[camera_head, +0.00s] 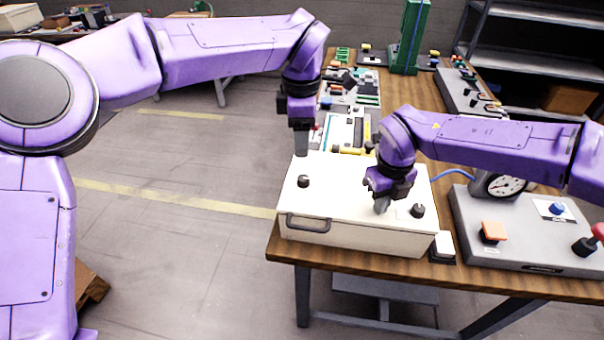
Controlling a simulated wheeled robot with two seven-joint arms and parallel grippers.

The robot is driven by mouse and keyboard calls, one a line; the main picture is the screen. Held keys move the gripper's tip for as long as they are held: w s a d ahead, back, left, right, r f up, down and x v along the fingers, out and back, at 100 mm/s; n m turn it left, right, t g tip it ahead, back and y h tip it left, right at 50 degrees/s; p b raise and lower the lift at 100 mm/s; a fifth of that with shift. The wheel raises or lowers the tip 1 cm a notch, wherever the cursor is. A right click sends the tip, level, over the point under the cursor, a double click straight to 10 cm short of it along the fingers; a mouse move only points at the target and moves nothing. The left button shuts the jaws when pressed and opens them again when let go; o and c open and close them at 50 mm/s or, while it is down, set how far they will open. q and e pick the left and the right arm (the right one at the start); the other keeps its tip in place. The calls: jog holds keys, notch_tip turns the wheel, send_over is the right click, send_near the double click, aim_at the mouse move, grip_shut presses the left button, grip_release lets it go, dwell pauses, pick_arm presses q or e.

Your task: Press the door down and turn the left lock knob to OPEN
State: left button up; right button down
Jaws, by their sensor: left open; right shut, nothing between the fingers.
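A cream box with a flat top door (345,196) stands at the near left corner of the wooden table. A handle (308,223) is on its front. The left lock knob (303,181), black and round, is on the left of the door; a second black knob (417,210) is on the right. My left gripper (300,150) is open and points down at the box's back left edge, behind and above the left knob. My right gripper (381,206) is shut and empty, its tip at the door top left of the right knob. Whether it touches the door is hard to tell.
A small white-topped block (443,244) is beside the box. Boards and parts lie behind it.

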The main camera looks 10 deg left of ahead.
aim_at(302, 178)
pick_arm(q)
jog(key=f, duration=1.2)
jog(key=shift+w, duration=0.3)
jog(key=c, duration=1.1)
